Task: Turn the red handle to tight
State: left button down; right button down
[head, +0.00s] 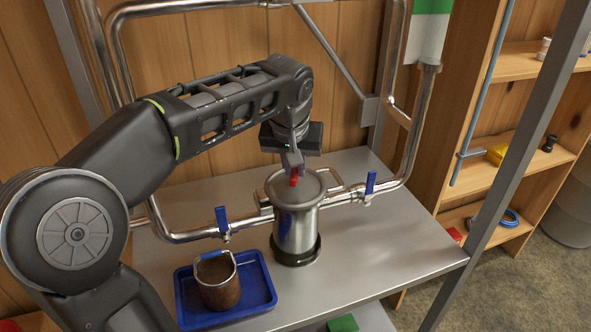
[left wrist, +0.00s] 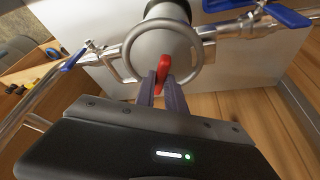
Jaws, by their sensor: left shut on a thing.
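The red handle (head: 294,178) sits on top of an upright steel canister (head: 296,220) in the middle of the metal table. It also shows in the left wrist view (left wrist: 163,68), inside the canister's round rim ring (left wrist: 190,80). My left gripper (head: 292,165) reaches down from above and is shut on the red handle. In the left wrist view its two fingers (left wrist: 162,84) stand either side of the handle's lower part. My right gripper is not in view.
Steel pipes with two blue-lever valves (head: 222,220) (head: 370,183) run to both sides of the canister. A blue tray (head: 262,290) holding a brown pot (head: 218,284) stands at the front left. A grey post (head: 500,170) and wooden shelves (head: 520,140) are at right.

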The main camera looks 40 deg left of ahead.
pick_arm(q)
jog(key=m+h, duration=0.1)
jog(key=m, duration=0.3)
jog(key=shift+a+m+t+h, duration=0.15)
jog(key=shift+m+t+h, duration=0.15)
jog(key=shift+h, duration=0.1)
jog(key=m+h, duration=0.2)
jog(key=m, duration=0.3)
jog(key=shift+a+m, duration=0.1)
jog(key=shift+m, duration=0.2)
jog(key=c, duration=1.4)
grip_release()
jog(key=v, duration=0.7)
jog(key=shift+r, duration=0.4)
jog(key=shift+a, duration=0.15)
